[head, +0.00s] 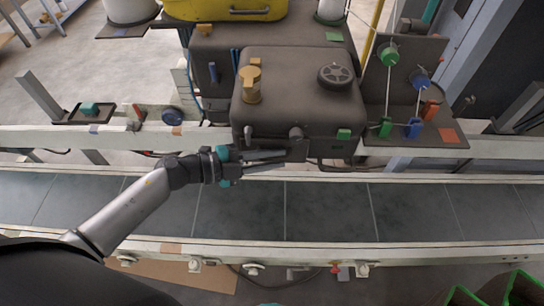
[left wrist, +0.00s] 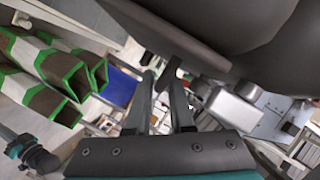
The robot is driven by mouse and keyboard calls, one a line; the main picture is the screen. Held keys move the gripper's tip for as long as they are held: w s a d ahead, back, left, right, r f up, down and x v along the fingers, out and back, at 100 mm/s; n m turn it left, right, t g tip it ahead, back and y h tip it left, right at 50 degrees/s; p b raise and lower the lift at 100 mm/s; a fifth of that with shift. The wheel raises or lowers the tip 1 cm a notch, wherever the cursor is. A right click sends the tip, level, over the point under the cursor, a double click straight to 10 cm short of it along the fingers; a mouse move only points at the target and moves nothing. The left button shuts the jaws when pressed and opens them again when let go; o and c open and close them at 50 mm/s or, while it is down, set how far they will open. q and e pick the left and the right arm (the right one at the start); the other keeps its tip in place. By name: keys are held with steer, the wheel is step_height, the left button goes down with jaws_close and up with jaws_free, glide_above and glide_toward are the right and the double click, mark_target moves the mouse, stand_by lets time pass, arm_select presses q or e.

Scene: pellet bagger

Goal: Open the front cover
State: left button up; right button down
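The front cover (head: 300,105) seems to be the dark rounded box face of the machine in the middle of the head view; it looks closed. A dark knob or handle end (head: 296,132) shows at its lower edge. My left gripper (head: 286,157) points right, just below that edge. In the left wrist view its two fingers (left wrist: 163,82) are apart, with a gap between them. A dark tab (left wrist: 172,70) hangs from the dark body close to the fingertips; I cannot tell whether they touch it.
A conveyor belt (head: 325,210) runs across below the machine, with pale rails. A black wheel (head: 335,75) and a tan knob (head: 250,85) sit on the machine's top. Green and blue knobs (head: 389,55) stand at right. Green-edged boxes (left wrist: 65,75) show in the wrist view.

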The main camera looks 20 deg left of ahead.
arm_select(q)
jaws_close()
stand_by(1.2)
